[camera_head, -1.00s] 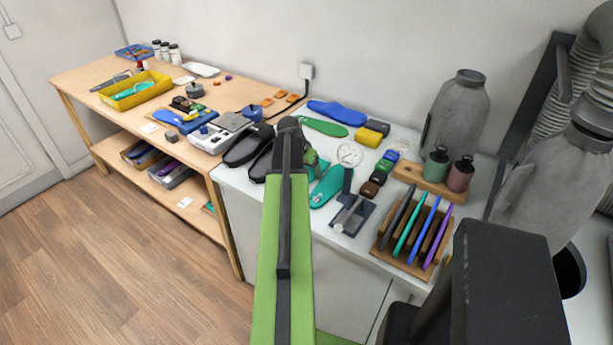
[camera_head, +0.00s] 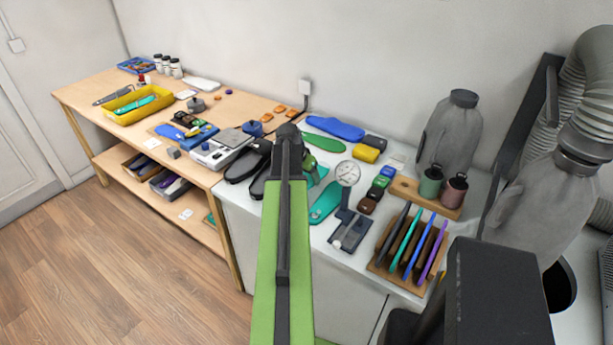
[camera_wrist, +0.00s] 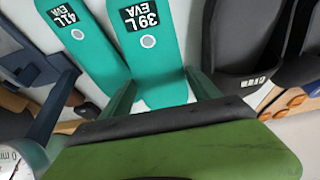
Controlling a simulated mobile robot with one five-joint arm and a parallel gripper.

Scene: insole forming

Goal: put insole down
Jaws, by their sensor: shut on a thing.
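Two teal insoles lie side by side in the wrist view, label ends up. One is marked 39 L EVA (camera_wrist: 148,62), the other 41 L EVA (camera_wrist: 82,38). My gripper (camera_wrist: 163,92) is shut on the 39 L insole, with a finger at each side of its lower end. Whether this insole touches the surface below is unclear. In the head view my green arm hides most of the gripper. The 41 L insole (camera_head: 325,202) shows there on the white worktop (camera_head: 318,236), right of my arm.
Dark sandals (camera_head: 245,164) lie left of my arm. A dial gauge (camera_head: 348,173) stands to the right, near coloured blocks and a wooden rack (camera_head: 384,262) of upright insoles. Green and blue insoles (camera_head: 336,128) lie behind. Little of the worktop is free.

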